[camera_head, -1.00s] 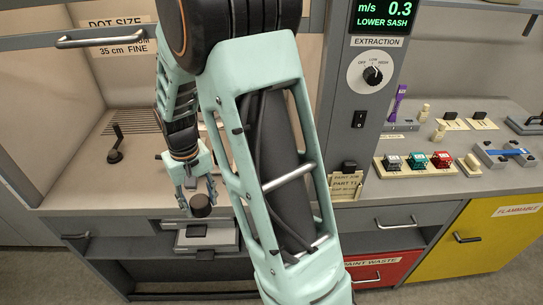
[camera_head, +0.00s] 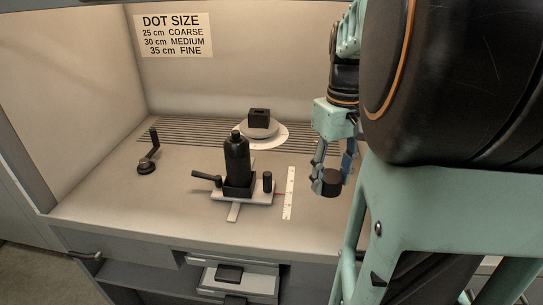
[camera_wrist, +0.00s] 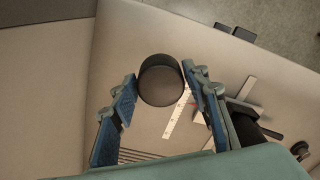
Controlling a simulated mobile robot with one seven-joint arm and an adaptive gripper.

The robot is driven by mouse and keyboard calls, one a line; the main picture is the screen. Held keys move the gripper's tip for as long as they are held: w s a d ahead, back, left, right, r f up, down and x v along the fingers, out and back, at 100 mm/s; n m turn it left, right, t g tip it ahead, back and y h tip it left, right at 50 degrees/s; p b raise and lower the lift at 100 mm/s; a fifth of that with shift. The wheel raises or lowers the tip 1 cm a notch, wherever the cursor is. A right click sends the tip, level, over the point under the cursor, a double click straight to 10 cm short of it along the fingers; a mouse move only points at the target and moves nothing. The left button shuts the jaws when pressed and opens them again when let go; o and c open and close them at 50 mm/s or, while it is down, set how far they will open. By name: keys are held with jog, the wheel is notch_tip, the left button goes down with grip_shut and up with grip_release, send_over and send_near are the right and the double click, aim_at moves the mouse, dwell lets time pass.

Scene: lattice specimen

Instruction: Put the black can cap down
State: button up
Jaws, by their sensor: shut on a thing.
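The black can cap (camera_head: 327,183) is a short dark cylinder held at the fingertips of my gripper (camera_head: 328,172). In the wrist view the cap (camera_wrist: 161,80) sits between the blue-padded fingers of my gripper (camera_wrist: 160,86). It hangs over the right part of the booth's bench (camera_head: 130,205), right of the white ruler strip. I cannot tell how high above the bench it is. A black spray can (camera_head: 237,158) stands upright in a holder on a pale sliding base (camera_head: 228,198), left of my gripper.
A white ruler strip (camera_head: 289,194) lies between the can holder and my gripper. Behind stands a round turntable (camera_head: 260,130) with a small black block (camera_head: 259,116) on it. A crank handle (camera_head: 148,152) is at the left. The front left bench is clear.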

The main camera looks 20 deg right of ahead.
jog(key=w+d+f, duration=0.2)
jog(key=w+f, duration=0.1)
jog(key=w+d+f, duration=0.2)
jog(key=w+d, duration=0.1)
jog(key=w+d+f, duration=0.2)
jog(key=w+f, duration=0.1)
jog(key=w, duration=0.1)
jog(key=shift+d+f, duration=0.35)
jog(key=shift+d, duration=0.05)
jog(key=shift+w+d+f, duration=0.15)
jog(key=shift+d+f, duration=0.05)
jog(key=shift+f, duration=0.2)
jog(key=shift+w+d+f, duration=0.1)
jog(key=shift+w+f, duration=0.05)
jog(key=shift+f, duration=1.55)
jog(key=shift+f+b, duration=0.1)
jog(key=shift+b, duration=0.2)
jog(key=o, duration=0.7)
jog(key=shift+o, duration=0.2)
